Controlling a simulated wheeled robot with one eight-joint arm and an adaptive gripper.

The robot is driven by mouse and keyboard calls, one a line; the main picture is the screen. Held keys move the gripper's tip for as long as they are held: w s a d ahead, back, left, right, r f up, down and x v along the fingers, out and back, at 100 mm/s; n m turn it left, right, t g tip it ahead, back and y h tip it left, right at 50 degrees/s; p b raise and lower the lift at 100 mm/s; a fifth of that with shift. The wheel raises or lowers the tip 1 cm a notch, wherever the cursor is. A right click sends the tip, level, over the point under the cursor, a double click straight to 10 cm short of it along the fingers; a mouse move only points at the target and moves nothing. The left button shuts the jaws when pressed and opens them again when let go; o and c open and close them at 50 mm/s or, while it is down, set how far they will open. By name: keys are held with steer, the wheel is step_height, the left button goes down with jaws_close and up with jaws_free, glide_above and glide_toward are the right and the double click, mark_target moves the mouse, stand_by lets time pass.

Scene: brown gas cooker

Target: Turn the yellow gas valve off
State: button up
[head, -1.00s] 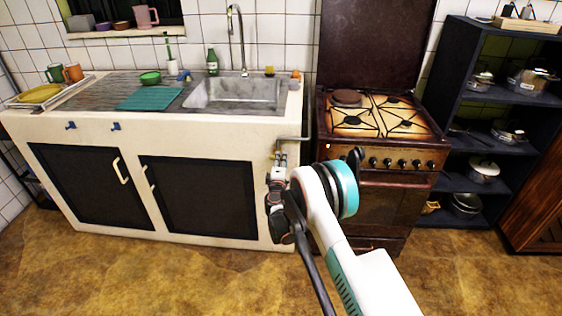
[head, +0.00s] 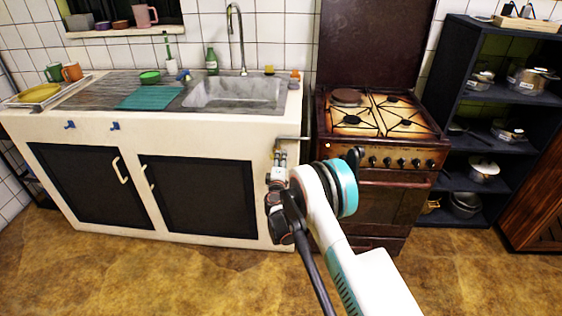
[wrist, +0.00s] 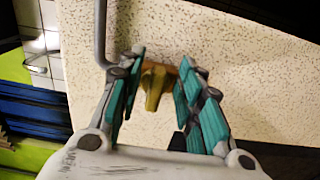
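The yellow gas valve (wrist: 154,88) shows in the wrist view, in front of the speckled pale side of the counter. Its brass-coloured body is at the top and its handle points toward my gripper. My gripper (wrist: 160,68) is open, with one teal-padded finger on each side of the valve. A gap shows between the handle and each finger. In the head view my gripper (head: 280,155) is at the counter's right end, and it hides the valve.
A grey pipe (head: 292,137) runs out from the counter side just above my gripper. The brown gas cooker (head: 360,160) stands close on the right, with a narrow gap to the sink counter (head: 200,127). The floor in front is clear.

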steer(key=s, duration=1.1)
steer(key=shift+s+a, duration=0.2)
steer(key=shift+s, duration=0.1)
steer(key=d+r+m+g+h, duration=0.1)
steer(key=d+r+m+h, duration=0.15)
steer(key=d+r, duration=0.4)
steer(key=d+r+m+g+h, duration=0.1)
steer(key=d+r+m+g, duration=0.2)
steer(key=r, duration=0.6)
steer(key=s+d+r+m+g, duration=0.2)
steer(key=s+d+r+m, duration=0.3)
steer(key=s+d+r, duration=0.5)
steer(key=s+d+r+m+g+y, duration=0.1)
steer(key=s+d+m, duration=0.1)
steer(key=s, duration=0.6)
steer(key=s+d+r+m+g+y, duration=0.1)
steer(key=s+d+g, duration=0.15)
steer(key=s, duration=0.55)
steer(key=s+d+r+m, duration=0.2)
steer(key=s+d, duration=0.1)
steer(key=s, duration=0.5)
steer(key=s+a+f+m+g+y, duration=0.1)
steer(key=s+f+m+y, duration=0.1)
steer(key=s, duration=0.8)
steer(key=shift+a+f, duration=0.4)
steer(key=shift+f, duration=0.2)
